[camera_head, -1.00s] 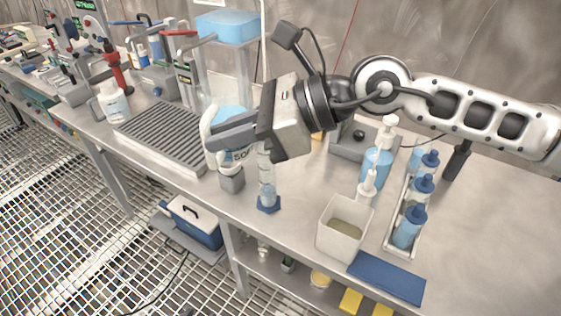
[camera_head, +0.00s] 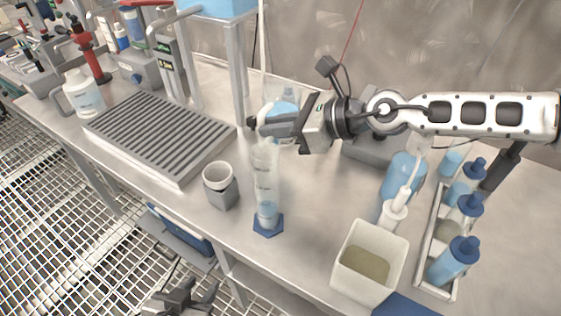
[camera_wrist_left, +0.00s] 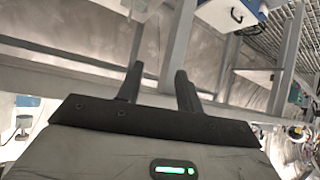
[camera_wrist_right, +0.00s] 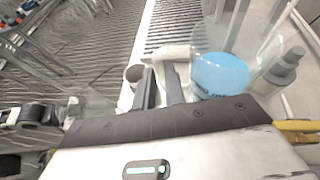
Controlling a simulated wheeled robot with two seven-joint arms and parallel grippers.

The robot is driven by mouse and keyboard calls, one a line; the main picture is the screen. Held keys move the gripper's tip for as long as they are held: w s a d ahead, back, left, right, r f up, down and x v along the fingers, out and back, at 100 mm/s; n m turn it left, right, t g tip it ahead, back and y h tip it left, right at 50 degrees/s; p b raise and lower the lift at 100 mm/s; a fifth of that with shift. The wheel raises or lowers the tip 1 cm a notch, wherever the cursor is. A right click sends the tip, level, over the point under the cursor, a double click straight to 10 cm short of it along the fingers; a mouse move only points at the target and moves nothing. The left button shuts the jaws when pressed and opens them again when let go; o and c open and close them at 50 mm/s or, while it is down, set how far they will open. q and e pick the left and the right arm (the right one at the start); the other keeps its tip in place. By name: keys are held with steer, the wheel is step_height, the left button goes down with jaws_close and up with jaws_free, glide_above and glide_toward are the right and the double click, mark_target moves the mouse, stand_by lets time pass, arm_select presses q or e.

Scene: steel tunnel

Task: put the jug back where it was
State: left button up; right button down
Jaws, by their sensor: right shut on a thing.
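My right gripper (camera_head: 262,128) is shut on the handle of the jug (camera_head: 285,98), which is mostly hidden behind the gripper in the head view. In the right wrist view the jug (camera_wrist_right: 220,72) is clear, with blue liquid and lettering, beside the fingers (camera_wrist_right: 162,85). I cannot tell whether it touches the bench. My left gripper (camera_head: 187,298) is open and empty, low in front of the bench; its fingers (camera_wrist_left: 158,85) stand apart in the left wrist view.
A measuring cylinder (camera_head: 266,190) and a cup in a grey holder (camera_head: 220,185) stand near the front edge. A ribbed grey plate (camera_head: 160,135) and a white handled container (camera_head: 82,97) are left. A square tub (camera_head: 368,262) and a bottle rack (camera_head: 450,235) are right.

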step_height(320, 180, down, 9)
steer(key=shift+s+r+b, duration=0.15)
steer(key=shift+b, duration=1.05)
steer(key=shift+f, duration=0.2)
arm_select(q)
steer(key=shift+s+d+f, duration=0.2)
steer(key=shift+d+f, duration=0.1)
steer(key=shift+f, duration=0.2)
arm_select(e)
steer(key=shift+r, duration=0.1)
steer(key=shift+f, duration=0.2)
steer(key=c, duration=1.5)
jaws_free()
steer(key=shift+o, duration=0.2)
steer(key=shift+r, duration=0.15)
